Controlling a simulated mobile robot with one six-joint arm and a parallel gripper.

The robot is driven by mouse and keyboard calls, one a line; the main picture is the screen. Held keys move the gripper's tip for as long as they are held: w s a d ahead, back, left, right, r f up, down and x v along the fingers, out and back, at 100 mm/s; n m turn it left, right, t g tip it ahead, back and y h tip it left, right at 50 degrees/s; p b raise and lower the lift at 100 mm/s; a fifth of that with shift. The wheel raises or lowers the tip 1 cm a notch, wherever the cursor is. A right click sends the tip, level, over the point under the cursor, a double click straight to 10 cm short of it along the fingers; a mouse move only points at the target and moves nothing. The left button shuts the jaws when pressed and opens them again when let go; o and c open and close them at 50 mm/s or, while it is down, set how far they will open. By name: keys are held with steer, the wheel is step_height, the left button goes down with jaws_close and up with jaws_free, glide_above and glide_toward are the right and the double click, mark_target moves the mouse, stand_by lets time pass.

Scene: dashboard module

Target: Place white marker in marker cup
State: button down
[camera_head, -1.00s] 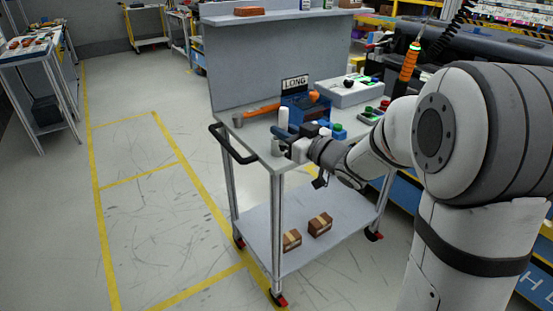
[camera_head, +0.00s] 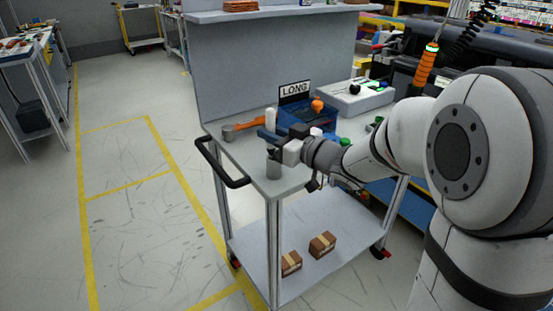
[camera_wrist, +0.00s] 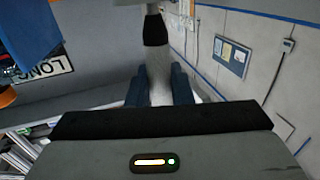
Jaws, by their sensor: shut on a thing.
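The white marker (camera_head: 270,119) stands upright in my gripper (camera_head: 278,148), its white upper part showing above the jaws. In the wrist view the pale marker (camera_wrist: 160,72) sits between the blue fingertips (camera_wrist: 160,88), with a black end pointing to the picture's top. My gripper is shut on it.
The grey cart top (camera_head: 246,151) also carries an orange-handled tool (camera_head: 247,126), a blue bin (camera_head: 310,119) with a LONG sign (camera_head: 295,90), and a pale box with buttons (camera_head: 354,98). The cart's black handle (camera_head: 222,171) juts out at left. Two cartons (camera_head: 322,245) lie below.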

mark_target(273, 153)
steer(key=shift+w+d+f, duration=0.1)
steer(key=shift+d+f, duration=0.05)
steer(key=shift+f, duration=0.35)
steer(key=shift+w+d+f, duration=0.1)
steer(key=shift+f, duration=0.4)
steer(key=shift+s+f+b, duration=0.1)
steer(key=shift+f+b, duration=0.45)
steer(key=shift+f, duration=1.2)
steer(key=shift+f, duration=0.25)
steer(key=c, duration=1.3)
jaws_free()
steer(key=shift+r, duration=0.1)
